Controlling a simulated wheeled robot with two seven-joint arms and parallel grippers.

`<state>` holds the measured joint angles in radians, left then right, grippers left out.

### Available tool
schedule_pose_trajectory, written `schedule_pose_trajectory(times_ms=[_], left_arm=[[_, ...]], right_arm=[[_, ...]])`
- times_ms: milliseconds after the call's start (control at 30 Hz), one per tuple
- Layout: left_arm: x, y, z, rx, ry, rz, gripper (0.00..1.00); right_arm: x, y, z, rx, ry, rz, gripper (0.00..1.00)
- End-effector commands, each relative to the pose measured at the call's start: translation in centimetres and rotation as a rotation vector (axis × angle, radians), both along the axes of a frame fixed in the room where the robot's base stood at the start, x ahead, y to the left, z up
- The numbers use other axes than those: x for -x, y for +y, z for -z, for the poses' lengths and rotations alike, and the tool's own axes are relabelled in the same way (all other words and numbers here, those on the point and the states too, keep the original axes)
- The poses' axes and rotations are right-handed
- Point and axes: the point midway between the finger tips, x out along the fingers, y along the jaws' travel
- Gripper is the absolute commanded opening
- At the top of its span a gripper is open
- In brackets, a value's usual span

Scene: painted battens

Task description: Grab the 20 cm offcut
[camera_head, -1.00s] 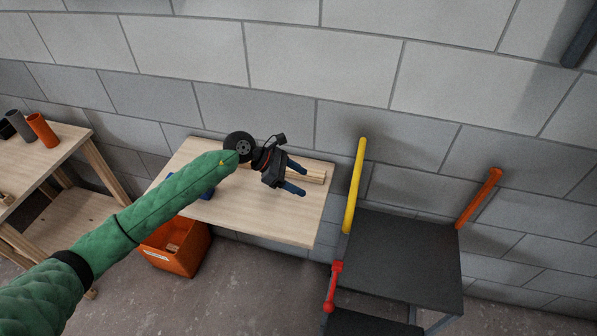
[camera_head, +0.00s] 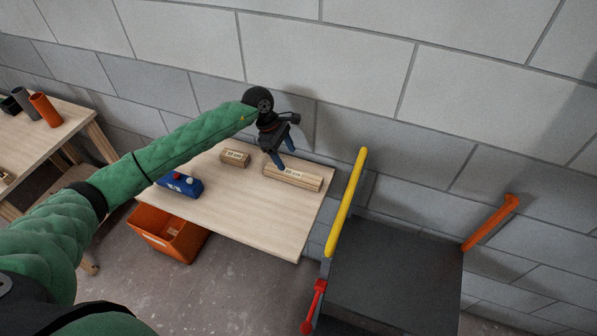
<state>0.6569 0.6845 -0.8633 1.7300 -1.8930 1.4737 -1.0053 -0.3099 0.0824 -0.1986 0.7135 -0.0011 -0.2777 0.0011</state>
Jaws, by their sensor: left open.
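The longer wooden offcut (camera_head: 306,182) lies on the light wooden table near its back right; its small label seems to read 20 cm. A shorter offcut (camera_head: 234,158) lies to its left, with a label that seems to read 10 cm. My left gripper (camera_head: 285,160) is open, with blue fingers pointing down over the left part of the longer offcut. Nothing is between the fingers that I can see, and whether they touch the wood cannot be told. My right gripper is not in view.
A blue object (camera_head: 181,184) lies at the table's left edge. An orange bin (camera_head: 167,236) stands on the floor below. A dark cart (camera_head: 395,265) with yellow, orange and red bars stands right of the table. The block wall is close behind. The front tabletop (camera_head: 250,218) is clear.

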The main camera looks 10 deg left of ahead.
Motion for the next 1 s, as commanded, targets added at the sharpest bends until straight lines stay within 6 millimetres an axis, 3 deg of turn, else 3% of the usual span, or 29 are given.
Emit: schedule_pose_trajectory(times_ms=[267,600,900,1000], left_arm=[[0.3,-0.8,2.0,0.001,0.001,-0.001,0.65],[0.8,-2.0,5.9,0.003,0.002,-0.001,0.65],[0.8,-2.2,6.6,0.002,0.0,-0.001,0.65],[0.8,-2.2,6.6,0.002,0.0,-0.001,0.46]], right_arm=[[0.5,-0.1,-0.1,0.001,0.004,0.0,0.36],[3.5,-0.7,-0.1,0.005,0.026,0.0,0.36],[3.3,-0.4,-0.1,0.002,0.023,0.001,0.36],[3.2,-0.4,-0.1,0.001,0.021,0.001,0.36]])
